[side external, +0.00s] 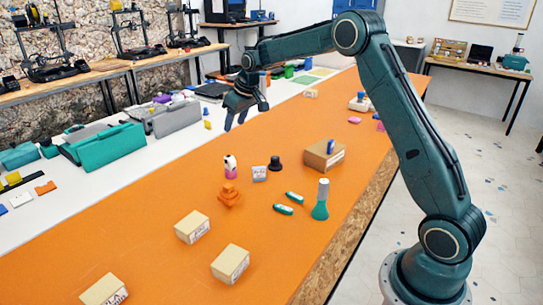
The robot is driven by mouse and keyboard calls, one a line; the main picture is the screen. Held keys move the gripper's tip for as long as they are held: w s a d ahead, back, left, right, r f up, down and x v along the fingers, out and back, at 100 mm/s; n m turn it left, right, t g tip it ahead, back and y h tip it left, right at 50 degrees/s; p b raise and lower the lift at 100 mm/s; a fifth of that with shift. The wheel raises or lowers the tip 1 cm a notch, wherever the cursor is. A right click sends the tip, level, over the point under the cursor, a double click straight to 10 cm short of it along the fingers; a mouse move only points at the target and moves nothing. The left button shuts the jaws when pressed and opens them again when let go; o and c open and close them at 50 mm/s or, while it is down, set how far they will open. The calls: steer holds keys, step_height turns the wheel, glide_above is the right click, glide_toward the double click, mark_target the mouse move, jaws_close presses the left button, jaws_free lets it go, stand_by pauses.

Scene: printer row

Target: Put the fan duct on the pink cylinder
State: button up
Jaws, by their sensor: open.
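My gripper (236,120) hangs open and empty over the far left part of the orange table, fingers pointing down, apart from the objects below. A small upright item with a pink lower part and a white and dark top (230,167) stands mid-table; the pink part may be the pink cylinder. A stepped orange part (229,196) sits in front of it, and a black part with a wide base (275,163) stands to its right. I cannot tell which piece is the fan duct. A flat pink piece (355,120) lies farther back, and a magenta item (380,127) is partly hidden by my arm.
Cardboard boxes (231,264) stand at the front; another box (324,154) has a blue item on it. A teal toolbox (105,147) stands on the white strip at left.

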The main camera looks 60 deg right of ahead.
steer(key=s+a+r, duration=0.5)
steer(key=s+r, duration=0.2)
steer(key=s, duration=0.3)
steer(key=s+a+r, duration=0.6)
steer(key=s, duration=0.4)
steer(key=s+a+f, duration=0.2)
steer(key=s, duration=0.9)
steer(key=s+a+f+t, duration=0.1)
steer(key=s+f, duration=0.1)
steer(key=s, duration=0.9)
steer(key=shift+a, duration=0.4)
